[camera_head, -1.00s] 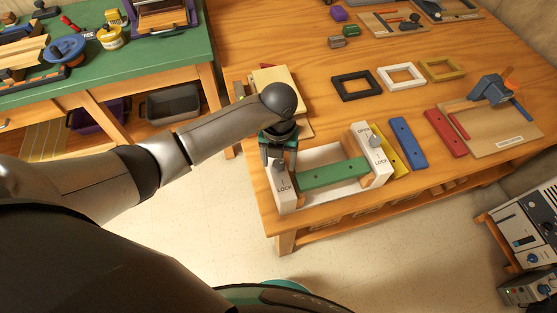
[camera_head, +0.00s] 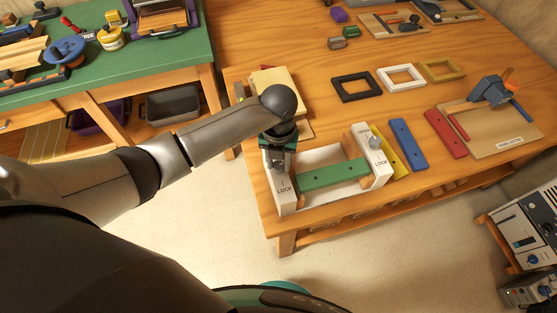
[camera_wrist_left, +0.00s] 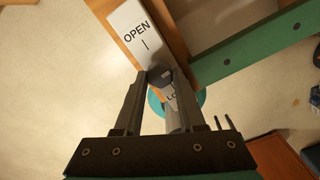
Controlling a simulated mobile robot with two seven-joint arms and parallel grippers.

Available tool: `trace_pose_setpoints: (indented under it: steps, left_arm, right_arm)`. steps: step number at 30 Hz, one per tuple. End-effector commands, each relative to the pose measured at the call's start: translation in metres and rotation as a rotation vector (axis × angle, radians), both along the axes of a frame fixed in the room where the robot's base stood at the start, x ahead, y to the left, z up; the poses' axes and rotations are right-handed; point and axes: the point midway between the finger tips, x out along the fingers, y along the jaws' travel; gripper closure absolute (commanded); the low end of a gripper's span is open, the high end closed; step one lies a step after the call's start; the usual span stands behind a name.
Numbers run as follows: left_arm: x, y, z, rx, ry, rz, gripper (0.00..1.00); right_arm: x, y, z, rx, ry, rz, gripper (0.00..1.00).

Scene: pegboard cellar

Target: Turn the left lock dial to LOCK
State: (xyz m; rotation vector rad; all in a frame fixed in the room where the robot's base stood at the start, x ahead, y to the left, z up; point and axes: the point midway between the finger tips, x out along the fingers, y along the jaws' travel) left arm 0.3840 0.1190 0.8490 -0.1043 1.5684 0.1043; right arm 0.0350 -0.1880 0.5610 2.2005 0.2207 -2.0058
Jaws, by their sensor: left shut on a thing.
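The left lock dial (camera_wrist_left: 160,74) is a dark knob on the left white block (camera_head: 286,202) of a fixture with a green bar (camera_head: 335,174). My left gripper (camera_head: 278,166) is over that block, with its fingers pointing down and shut on the dial; it also shows in the left wrist view (camera_wrist_left: 159,80). In the head view the gripper hides most of the dial. The OPEN label (camera_wrist_left: 137,32) is clear in the left wrist view, while LOCK is partly covered by the fingers. In the head view LOCK reads at the block's near end. My right gripper is not in view.
A similar dial (camera_head: 375,143) sits on the right white block (camera_head: 381,168). Yellow, blue (camera_head: 408,144) and red (camera_head: 445,133) bars lie to the right. Three small frames lie behind. A stack of pale boards (camera_head: 273,80) is just behind my gripper. The table's front edge is close.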

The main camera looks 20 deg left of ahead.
Motion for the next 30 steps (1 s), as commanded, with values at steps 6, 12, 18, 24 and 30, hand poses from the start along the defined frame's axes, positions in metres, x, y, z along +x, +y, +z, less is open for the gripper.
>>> trace_pose_setpoints:
  steps: [6,12,18,24,30]
  left_arm:
    - [0.0,0.0,0.0,0.0,-0.001,-0.007,1.0]
    - [0.0,0.001,0.0,0.002,-0.001,-0.064,1.0]
    - [0.001,0.001,0.0,0.002,-0.002,-0.194,1.0]
    - [0.001,0.001,0.0,0.002,-0.002,-0.376,1.0]
    - [0.001,0.002,-0.001,0.002,-0.002,-0.567,1.0]
  right_arm:
    - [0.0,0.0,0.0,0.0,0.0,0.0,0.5]
    - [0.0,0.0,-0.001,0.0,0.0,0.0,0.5]
    - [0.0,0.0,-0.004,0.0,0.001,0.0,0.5]
    - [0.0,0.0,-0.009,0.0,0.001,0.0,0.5]
    - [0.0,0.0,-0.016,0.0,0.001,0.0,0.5]
